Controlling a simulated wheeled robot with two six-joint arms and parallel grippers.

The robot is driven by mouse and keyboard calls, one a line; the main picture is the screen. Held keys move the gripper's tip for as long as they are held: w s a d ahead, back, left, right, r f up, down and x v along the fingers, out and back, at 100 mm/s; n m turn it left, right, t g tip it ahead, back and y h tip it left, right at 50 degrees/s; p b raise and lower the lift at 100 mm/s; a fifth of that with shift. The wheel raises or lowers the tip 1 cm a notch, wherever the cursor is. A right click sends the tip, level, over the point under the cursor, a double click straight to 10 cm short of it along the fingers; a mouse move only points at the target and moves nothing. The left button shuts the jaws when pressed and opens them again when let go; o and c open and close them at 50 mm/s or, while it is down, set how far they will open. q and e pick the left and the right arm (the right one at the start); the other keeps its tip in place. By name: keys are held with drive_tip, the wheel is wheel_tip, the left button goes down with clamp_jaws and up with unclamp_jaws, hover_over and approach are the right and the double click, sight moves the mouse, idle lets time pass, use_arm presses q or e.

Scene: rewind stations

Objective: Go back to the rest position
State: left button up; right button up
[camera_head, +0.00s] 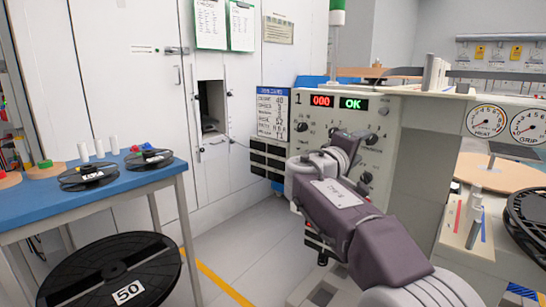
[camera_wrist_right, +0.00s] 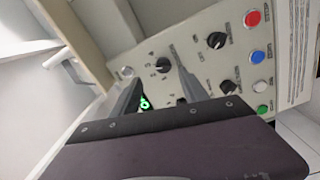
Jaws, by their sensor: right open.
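My right arm (camera_head: 345,200) reaches in from the lower right of the head view, in front of the control panel (camera_head: 390,128). It hides part of the panel. In the right wrist view my right gripper (camera_wrist_right: 158,72) is open, with a gap between its two fingers and nothing held. The fingers point at the panel face (camera_wrist_right: 205,65) with its black knobs. I cannot tell whether a fingertip touches it. My left gripper is not in view.
The panel shows a red 000 display (camera_head: 321,101) and a green OK display (camera_head: 353,103). A blue-topped table (camera_head: 130,182) with reels stands left, a large black reel marked 50 (camera_head: 85,275) below it. Two dials (camera_head: 486,121) are at right. Grey floor lies between.

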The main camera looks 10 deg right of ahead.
drive_tip(key=s+f+g+y+p, duration=0.25)
drive_tip(key=s+f, duration=0.25)
drive_tip(key=f, duration=0.6)
drive_tip(key=s+f+g+y+p, duration=0.2)
drive_tip(key=s+f+g+y, duration=0.15)
drive_tip(key=f, duration=0.65)
drive_tip(key=s+a+f+m+g+y, duration=0.2)
drive_tip(key=s+a+f+m+y, duration=0.15)
drive_tip(key=s+a+f, duration=0.5)
drive_tip(key=s+a+f+m+g+y, duration=0.25)
drive_tip(key=s+a+f+y, duration=0.25)
drive_tip(key=s+f, duration=0.6)
use_arm(q)
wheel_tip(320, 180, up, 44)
drive_tip(key=p, duration=3.9)
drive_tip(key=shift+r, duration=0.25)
use_arm(e)
wheel_tip(320, 180, up, 38)
drive_tip(key=w, duration=0.1)
drive_tip(key=shift+w+r, duration=0.2)
drive_tip(key=shift+r, duration=0.05)
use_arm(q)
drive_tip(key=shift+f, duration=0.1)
use_arm(e)
drive_tip(key=shift+f+h, duration=0.1)
drive_tip(key=shift+h, duration=0.15)
